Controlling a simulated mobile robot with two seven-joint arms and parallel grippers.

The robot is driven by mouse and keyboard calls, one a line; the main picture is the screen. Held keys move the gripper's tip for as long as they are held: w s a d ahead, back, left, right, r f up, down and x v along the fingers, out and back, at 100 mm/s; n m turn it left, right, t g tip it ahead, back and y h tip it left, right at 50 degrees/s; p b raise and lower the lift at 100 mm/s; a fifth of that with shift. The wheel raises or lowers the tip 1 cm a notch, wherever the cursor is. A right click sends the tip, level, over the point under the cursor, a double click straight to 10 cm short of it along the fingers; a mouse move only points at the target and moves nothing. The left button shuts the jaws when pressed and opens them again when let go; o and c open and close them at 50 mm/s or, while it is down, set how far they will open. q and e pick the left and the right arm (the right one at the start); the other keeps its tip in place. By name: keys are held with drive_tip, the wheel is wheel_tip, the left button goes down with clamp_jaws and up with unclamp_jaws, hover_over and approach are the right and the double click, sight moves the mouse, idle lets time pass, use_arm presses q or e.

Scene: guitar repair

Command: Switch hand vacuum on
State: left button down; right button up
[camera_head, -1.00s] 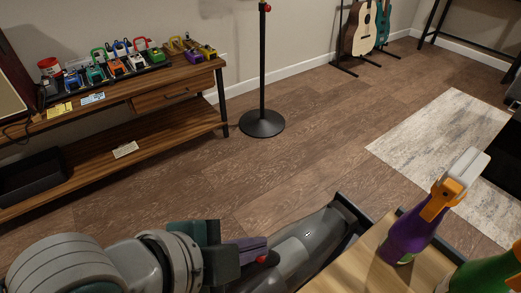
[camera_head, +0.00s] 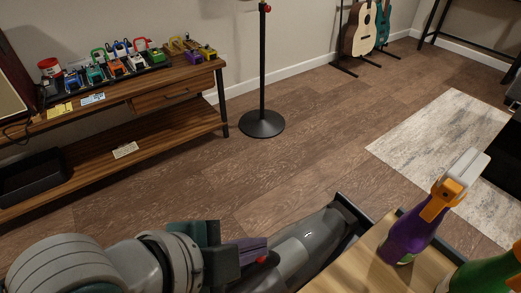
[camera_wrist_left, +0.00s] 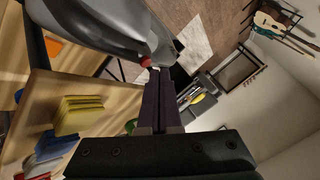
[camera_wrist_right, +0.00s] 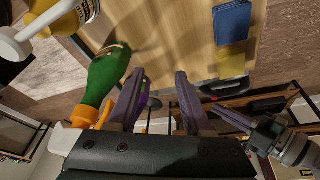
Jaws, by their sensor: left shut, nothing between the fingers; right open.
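The hand vacuum (camera_head: 312,245) is a grey, rounded body lying at the wooden surface's left edge in the head view. It fills the top left of the left wrist view (camera_wrist_left: 95,22). A small red switch (camera_wrist_left: 146,62) shows on it, beside my fingertips. My left gripper (camera_head: 264,246) is shut and empty, its purple fingers at the red switch. I cannot tell whether they touch it or press it. My right gripper (camera_wrist_right: 160,80) is open and empty over the wooden surface in the right wrist view; it is not in the head view.
A purple spray bottle (camera_head: 405,238) and a green bottle (camera_head: 485,274) stand on the wooden surface (camera_head: 365,262). Yellow (camera_wrist_left: 78,115) and blue folded cloths lie there too. A pedal shelf (camera_head: 150,88) and a black stand (camera_head: 262,123) are beyond; the floor between is clear.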

use_arm(q)
drive_tip(key=shift+f, duration=0.15)
idle(0.3)
drive_tip(key=shift+f+b, duration=0.3)
drive_tip(key=shift+b, duration=0.05)
drive_tip(key=shift+f, duration=0.15)
idle(0.4)
drive_tip(key=shift+r+p, duration=0.6)
wheel_tip(320, 180, up, 6)
drive_tip(key=p, duration=0.6)
